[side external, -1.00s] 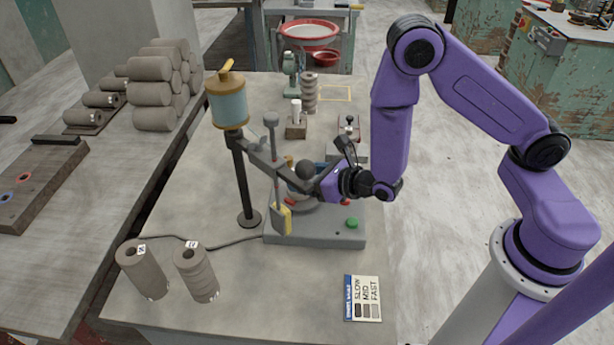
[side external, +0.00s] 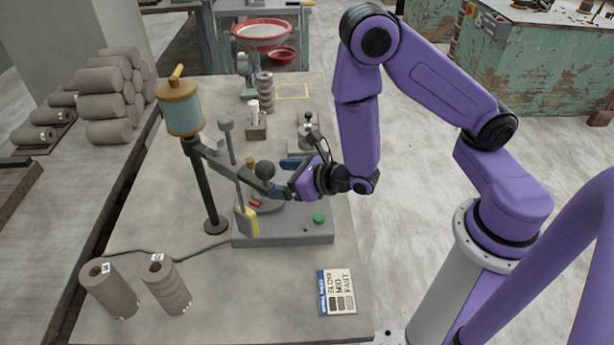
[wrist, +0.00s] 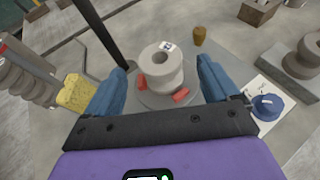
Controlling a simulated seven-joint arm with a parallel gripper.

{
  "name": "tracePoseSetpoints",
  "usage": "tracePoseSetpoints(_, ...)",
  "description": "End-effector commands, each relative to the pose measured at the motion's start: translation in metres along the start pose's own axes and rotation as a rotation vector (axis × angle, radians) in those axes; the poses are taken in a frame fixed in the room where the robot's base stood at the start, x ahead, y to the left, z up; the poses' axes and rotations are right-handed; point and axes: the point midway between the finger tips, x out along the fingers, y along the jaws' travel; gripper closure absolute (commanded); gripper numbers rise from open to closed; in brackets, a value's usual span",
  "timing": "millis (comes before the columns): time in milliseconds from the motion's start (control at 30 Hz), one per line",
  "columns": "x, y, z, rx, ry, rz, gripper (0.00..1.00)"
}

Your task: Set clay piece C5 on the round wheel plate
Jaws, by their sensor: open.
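A pale grey clay piece (wrist: 162,68) with a waist, a centre hole and a small label stands upright on the round wheel plate (wrist: 142,99) in the wrist view. The label is too small to read, so I cannot confirm it is C5. Red blocks sit on the plate beside its foot. My gripper (wrist: 162,70) is open, its blue fingers on either side of the piece with visible gaps. In the side view my gripper (side external: 282,178) is at the wheel, and the piece is mostly hidden behind the gripper and a ball-ended arm.
Two labelled clay cylinders (side external: 110,289) (side external: 167,284) stand at the front left. A lamp-like post (side external: 205,185) and a yellow sponge (side external: 247,222) are close to the wheel. A speed card (side external: 337,292) lies at the front right. A ridged clay column (side external: 265,92) stands farther back.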

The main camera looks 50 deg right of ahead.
Motion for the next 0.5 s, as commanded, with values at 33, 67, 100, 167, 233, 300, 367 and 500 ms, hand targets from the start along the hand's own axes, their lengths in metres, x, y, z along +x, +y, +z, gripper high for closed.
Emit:
tracePoseSetpoints(33, -0.011, 0.002, 0.0, -0.002, 0.003, 0.005, 0.12)
tracePoseSetpoints(67, -0.016, 0.002, 0.0, -0.002, 0.002, 0.004, 0.12)
tracePoseSetpoints(100, -0.024, 0.002, 0.0, -0.003, 0.002, 0.005, 0.12)
tracePoseSetpoints(167, -0.033, 0.001, 0.001, -0.001, 0.0, 0.003, 0.12)
tracePoseSetpoints(233, -0.037, 0.0, 0.001, 0.001, -0.001, 0.002, 0.12)
tracePoseSetpoints(300, -0.042, 0.0, 0.001, 0.001, -0.002, 0.001, 0.12)
tracePoseSetpoints(367, -0.046, 0.0, 0.001, 0.001, -0.002, 0.002, 0.12)
tracePoseSetpoints(500, -0.057, 0.0, 0.0, 0.001, 0.0, 0.001, 0.12)
